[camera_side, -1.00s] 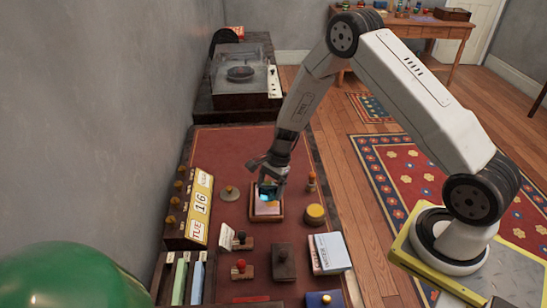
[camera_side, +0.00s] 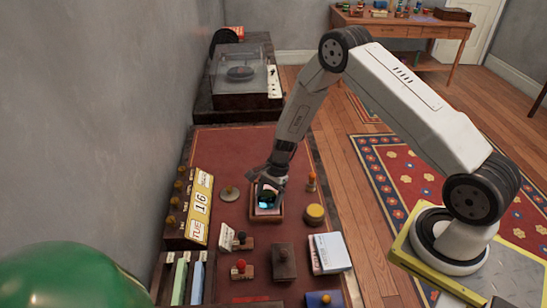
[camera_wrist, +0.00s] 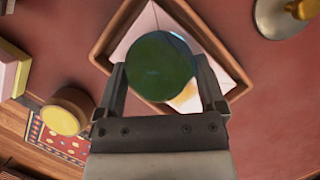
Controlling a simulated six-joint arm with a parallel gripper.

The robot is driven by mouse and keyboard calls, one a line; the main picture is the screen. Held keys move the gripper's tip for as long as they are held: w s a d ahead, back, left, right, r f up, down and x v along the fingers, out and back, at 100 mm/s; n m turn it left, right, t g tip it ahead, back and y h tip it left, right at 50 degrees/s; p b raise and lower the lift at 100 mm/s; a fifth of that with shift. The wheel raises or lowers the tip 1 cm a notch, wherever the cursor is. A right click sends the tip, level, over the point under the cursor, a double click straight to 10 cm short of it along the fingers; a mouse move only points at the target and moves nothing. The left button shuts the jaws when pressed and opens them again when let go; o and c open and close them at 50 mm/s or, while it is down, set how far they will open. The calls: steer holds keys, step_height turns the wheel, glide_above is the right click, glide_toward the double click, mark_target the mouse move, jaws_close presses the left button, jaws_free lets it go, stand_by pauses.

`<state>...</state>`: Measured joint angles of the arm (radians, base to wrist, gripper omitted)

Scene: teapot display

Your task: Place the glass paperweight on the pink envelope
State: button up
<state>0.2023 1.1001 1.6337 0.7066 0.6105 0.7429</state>
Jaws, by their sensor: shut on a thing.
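The glass paperweight (camera_wrist: 160,66) is a round, dark green-blue ball in the wrist view. It shows small with a cyan glint in the side view (camera_side: 267,200). My gripper (camera_wrist: 160,85) is shut on it, one finger on each side. The ball is over a wooden tray (camera_wrist: 105,40) with pale envelopes inside. A pinkish-white envelope (camera_wrist: 215,62) shows beside the ball; the ball and fingers hide much of it. I cannot tell whether the ball touches the paper. In the side view my gripper (camera_side: 268,187) is above the tray (camera_side: 265,219).
A round yellow-topped pot (camera_side: 315,213) stands right of the tray, and a small grey-topped stand (camera_side: 229,193) left of it. Stamps (camera_side: 241,269), a dark block (camera_side: 284,262) and books (camera_side: 330,252) lie in front. The red desktop behind the tray is clear.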

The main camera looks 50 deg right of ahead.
steer(key=o, duration=1.2)
steer(key=shift+o, duration=0.2)
steer(key=shift+r, duration=0.1)
steer(key=v, duration=1.2)
steer(key=s+a+r+n+t+h, duration=0.1)
steer(key=s+a+r+n+h, duration=0.1)
steer(key=s+r+n, duration=0.3)
steer(key=s+a+r+n+t+h, duration=0.1)
steer(key=s+a+r+n, duration=0.4)
steer(key=s+n, duration=0.6)
steer(key=shift+s+r+n+t+h, duration=0.3)
steer(key=shift+s+r+n+h, duration=0.15)
steer(key=shift+n+h, duration=0.4)
